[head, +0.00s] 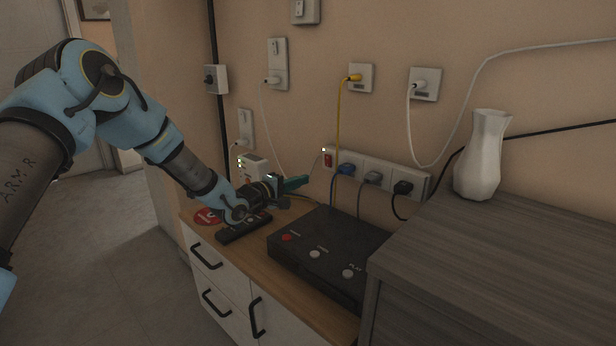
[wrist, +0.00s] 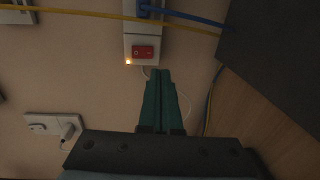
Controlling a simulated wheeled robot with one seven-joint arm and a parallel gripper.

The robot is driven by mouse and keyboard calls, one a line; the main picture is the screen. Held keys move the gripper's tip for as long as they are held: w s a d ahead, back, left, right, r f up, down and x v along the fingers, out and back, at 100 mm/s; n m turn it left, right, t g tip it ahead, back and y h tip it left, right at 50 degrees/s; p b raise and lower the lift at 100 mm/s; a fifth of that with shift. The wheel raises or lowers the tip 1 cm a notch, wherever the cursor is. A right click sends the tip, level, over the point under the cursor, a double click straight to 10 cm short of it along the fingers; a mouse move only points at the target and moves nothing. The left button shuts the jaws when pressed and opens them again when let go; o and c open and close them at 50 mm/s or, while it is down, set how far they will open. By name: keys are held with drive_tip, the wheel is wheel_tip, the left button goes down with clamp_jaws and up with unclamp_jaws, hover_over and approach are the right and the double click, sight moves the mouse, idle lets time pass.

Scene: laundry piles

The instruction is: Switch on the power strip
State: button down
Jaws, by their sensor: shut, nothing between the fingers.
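The white power strip (head: 361,164) is fixed to the wall above the wooden counter, with blue, grey and black plugs in it. Its red rocker switch (head: 328,160) is at the left end, with a small glowing light beside it. The wrist view shows the strip's end (wrist: 130,42), the red switch (wrist: 143,51) and the lit light at the top. My gripper (head: 304,180) has green fingers and points at the wall, just left of and below the switch. In the wrist view the fingers (wrist: 158,73) are together and empty, below the switch; I cannot tell whether they touch the strip.
A black box with buttons (head: 322,252) and a dark remote-like object (head: 243,228) lie on the counter (head: 262,270). A white vase (head: 481,160) stands on the grey cabinet (head: 480,235) at right. Yellow and white cables hang nearby, beside a white device (head: 252,167).

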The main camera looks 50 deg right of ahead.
drive_tip(key=a, duration=0.5)
drive_tip(key=shift+w+f, duration=0.15)
drive_tip(key=shift+f, duration=0.15)
